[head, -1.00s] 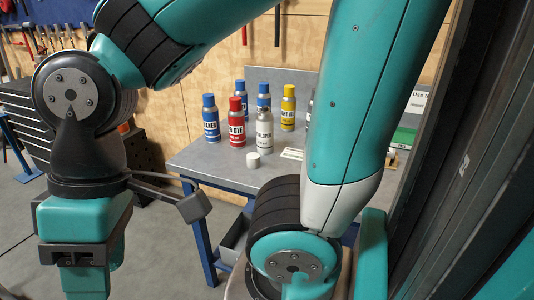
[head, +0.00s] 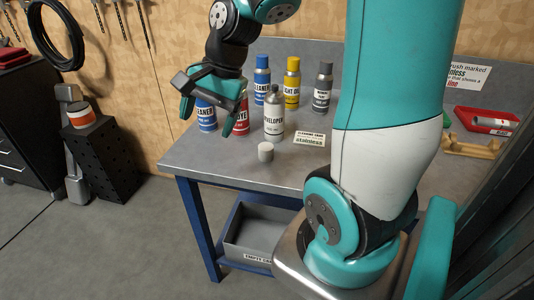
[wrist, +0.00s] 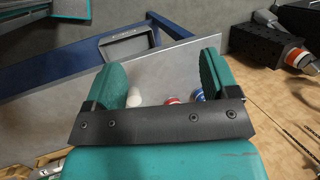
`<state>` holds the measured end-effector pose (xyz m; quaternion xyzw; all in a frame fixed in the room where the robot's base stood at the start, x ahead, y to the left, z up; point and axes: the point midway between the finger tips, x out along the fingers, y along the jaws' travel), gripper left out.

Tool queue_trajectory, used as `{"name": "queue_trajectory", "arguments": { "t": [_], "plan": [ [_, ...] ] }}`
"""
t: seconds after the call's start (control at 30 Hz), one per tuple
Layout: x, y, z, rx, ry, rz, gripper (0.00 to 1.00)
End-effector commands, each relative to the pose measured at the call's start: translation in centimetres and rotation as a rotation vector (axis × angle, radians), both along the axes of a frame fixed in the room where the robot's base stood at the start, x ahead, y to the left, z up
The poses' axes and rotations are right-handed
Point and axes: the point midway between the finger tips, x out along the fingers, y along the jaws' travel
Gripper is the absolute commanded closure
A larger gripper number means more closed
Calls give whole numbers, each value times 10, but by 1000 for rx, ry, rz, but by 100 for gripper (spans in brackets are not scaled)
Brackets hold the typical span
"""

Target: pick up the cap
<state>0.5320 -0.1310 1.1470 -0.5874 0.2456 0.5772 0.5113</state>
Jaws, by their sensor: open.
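The cap (head: 265,152), small, pale grey and round, stands on the grey workbench (head: 240,172) near its front edge. It is just in front of the silver developer can (head: 274,115), whose narrow bare top shows. My gripper (head: 210,115) is open and empty, behind and left of the cap, in front of a blue cleaner can and the red dye can, partly hiding both. In the wrist view my gripper's two teal fingers (wrist: 164,72) are spread apart. A small white shape (wrist: 133,98) beside the left finger may be the cap; I cannot be sure.
Another blue can (head: 262,82), a yellow can (head: 292,84) and a dark-capped can (head: 322,88) stand behind. A label card (head: 310,138) lies right of the cap. A grey bin (head: 262,235) sits under the bench. The bench's left front is clear.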

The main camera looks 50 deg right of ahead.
Motion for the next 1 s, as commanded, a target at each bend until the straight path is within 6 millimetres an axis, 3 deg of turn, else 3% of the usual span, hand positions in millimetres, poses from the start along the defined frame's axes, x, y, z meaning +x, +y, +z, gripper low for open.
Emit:
{"name": "queue_trajectory", "arguments": {
  "t": [0.03,0.2,0.3,0.4,0.57,1.0],
  "plan": [
    [5,-43,-12,41,49,-259,20],
    [-6,-153,-35,187,172,-976,20],
    [-22,-196,-45,258,211,-1259,20],
    [-34,-220,-51,306,235,-1430,20],
    [-35,-230,-66,335,252,-1517,20],
    [-2,-215,-151,331,252,-1513,20]
  ]
}}
